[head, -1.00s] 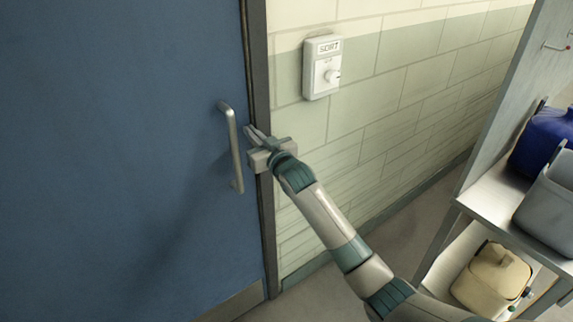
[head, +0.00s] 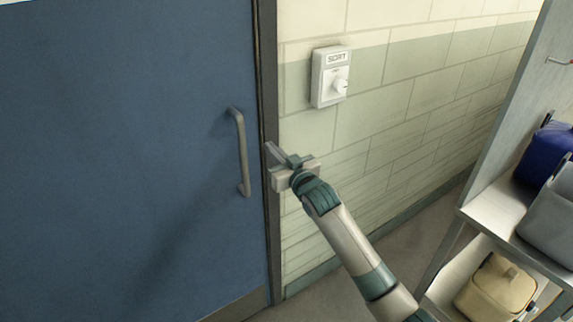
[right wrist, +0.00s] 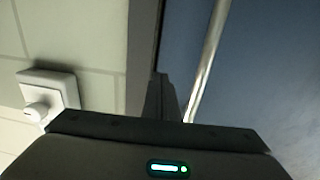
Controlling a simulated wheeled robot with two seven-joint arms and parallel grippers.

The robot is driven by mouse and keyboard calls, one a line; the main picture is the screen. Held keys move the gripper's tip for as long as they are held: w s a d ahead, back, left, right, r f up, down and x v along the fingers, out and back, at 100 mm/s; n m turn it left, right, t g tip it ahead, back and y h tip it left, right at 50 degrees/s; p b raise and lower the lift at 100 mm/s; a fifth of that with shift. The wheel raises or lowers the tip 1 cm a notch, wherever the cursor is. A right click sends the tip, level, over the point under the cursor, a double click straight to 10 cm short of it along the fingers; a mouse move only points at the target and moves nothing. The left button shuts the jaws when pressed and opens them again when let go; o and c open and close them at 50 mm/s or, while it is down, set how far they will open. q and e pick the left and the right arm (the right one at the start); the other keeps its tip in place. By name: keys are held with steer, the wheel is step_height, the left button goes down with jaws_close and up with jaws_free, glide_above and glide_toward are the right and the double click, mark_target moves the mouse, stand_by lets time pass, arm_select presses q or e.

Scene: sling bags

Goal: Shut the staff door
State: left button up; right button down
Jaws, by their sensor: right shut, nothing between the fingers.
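The blue staff door (head: 120,150) fills the left of the head view and looks flush with its dark frame (head: 268,80). Its grey bar handle (head: 241,152) stands upright near the door's right edge. My right gripper (head: 271,149) is shut and empty, in front of the frame just right of the handle, with a gap between them. In the right wrist view the fingers (right wrist: 163,95) point along the frame, with the handle (right wrist: 208,60) beside them and the door (right wrist: 265,70) behind. My left gripper is not in view.
A white wall box marked SORT with a knob (head: 331,76) is on the tiled wall right of the frame. Floor shows between wall and shelf.

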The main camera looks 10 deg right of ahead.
steer(key=b+v, duration=0.2)
steer(key=v, duration=0.5)
steer(key=shift+d, duration=0.25)
steer(key=shift+w, duration=0.1)
